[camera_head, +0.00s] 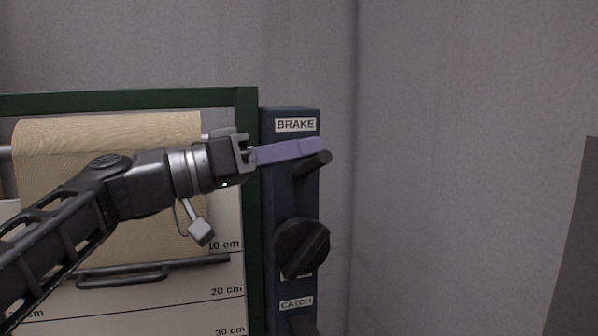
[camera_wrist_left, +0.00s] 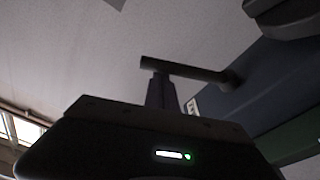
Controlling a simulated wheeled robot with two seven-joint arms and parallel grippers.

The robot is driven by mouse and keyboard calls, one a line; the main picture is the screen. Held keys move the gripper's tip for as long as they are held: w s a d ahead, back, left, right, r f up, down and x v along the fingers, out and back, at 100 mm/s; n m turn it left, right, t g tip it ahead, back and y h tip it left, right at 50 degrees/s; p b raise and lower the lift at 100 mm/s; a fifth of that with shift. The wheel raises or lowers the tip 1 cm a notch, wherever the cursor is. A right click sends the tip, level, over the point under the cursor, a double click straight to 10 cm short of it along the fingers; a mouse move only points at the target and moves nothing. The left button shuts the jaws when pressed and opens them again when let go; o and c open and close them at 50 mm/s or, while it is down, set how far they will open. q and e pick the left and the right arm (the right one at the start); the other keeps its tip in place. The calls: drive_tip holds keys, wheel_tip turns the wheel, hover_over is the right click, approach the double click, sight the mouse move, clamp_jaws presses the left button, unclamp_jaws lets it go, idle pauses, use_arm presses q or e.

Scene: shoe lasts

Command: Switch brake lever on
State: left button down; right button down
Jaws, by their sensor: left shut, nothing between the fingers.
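The brake lever (camera_head: 313,164) is a short dark handle just below the BRAKE label (camera_head: 296,125) on the dark blue panel (camera_head: 283,205). My left gripper (camera_head: 318,147) has purple fingers, shut with nothing between them. Its fingertips lie over the upper side of the lever in the head view; whether they touch is hard to tell. In the left wrist view the lever (camera_wrist_left: 190,69) runs across just beyond the tips of the fingers (camera_wrist_left: 162,92). My right gripper is not in view.
A dark round knob (camera_head: 302,248) sits lower on the panel, above a CATCH label (camera_head: 296,303) and another dark handle. A green-framed board (camera_head: 249,200) with a tan roll (camera_head: 100,140) and a dark bar handle stands left. Grey wall fills the right.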

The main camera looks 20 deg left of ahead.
sight(298, 173)
use_arm(q)
wheel_tip(298, 173, down, 6)
drive_tip(key=s+m+g+h+b, duration=0.1)
drive_tip(key=m+b, duration=0.7)
drive_tip(key=b, duration=0.5)
drive_tip(key=shift+d+f, duration=0.25)
drive_tip(key=shift+d, duration=0.15)
drive_tip(key=r+p, duration=0.2)
drive_tip(key=r, duration=0.1)
drive_tip(key=d+r+p, duration=0.1)
drive_tip(key=r, duration=0.1)
drive_tip(key=shift+s+d, duration=0.1)
drive_tip(key=shift+s, duration=0.2)
drive_tip(key=b+v, duration=0.1)
drive_tip(key=v, duration=0.9)
drive_tip(key=shift+f+b, duration=0.4)
